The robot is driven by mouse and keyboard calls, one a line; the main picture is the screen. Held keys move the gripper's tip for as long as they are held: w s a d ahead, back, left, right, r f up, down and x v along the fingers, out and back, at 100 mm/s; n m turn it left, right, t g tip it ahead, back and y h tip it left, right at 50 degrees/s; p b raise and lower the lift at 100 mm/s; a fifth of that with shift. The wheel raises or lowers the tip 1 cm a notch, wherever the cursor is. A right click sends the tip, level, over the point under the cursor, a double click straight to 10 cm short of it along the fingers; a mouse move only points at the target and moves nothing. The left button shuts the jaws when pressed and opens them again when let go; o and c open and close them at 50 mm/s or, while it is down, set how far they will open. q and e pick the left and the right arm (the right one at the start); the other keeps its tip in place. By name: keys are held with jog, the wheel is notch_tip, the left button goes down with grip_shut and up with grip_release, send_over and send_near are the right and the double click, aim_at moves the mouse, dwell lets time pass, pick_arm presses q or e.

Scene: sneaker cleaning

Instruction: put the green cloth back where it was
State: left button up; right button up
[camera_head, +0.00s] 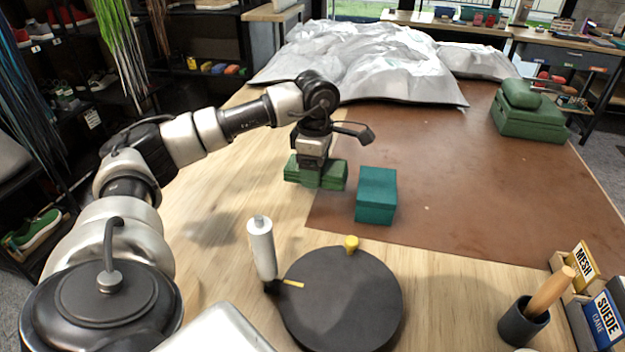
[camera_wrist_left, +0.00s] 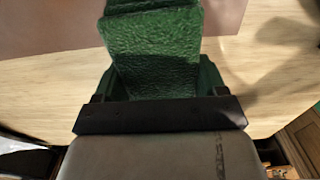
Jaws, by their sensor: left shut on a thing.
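The green cloth (camera_head: 334,176) is a folded, textured green bundle. It is in my left gripper (camera_head: 314,172), near the left edge of the brown mat in the head view. I cannot tell whether it touches the table. In the left wrist view the cloth (camera_wrist_left: 155,55) fills the space in front of the gripper, whose fingers are mostly hidden behind the gripper body. My right gripper is in neither view.
A teal box (camera_head: 376,190) stands just right of the cloth. A dark round turntable (camera_head: 343,305) and a white bottle (camera_head: 262,248) are in front. A green stack (camera_head: 527,121) sits at the back right of the brown mat (camera_head: 450,175), whose middle is clear. Crumpled grey sheeting (camera_head: 360,60) lies behind.

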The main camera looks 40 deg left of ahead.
aim_at(313, 192)
pick_arm(q)
jog(key=shift+a+f, duration=0.2)
jog(key=shift+a, duration=0.1)
jog(key=shift+f, duration=2.05)
jog(key=shift+f, duration=0.1)
jog(key=o, duration=0.8)
notch_tip(313, 192, up, 12)
jog(key=shift+r, duration=0.15)
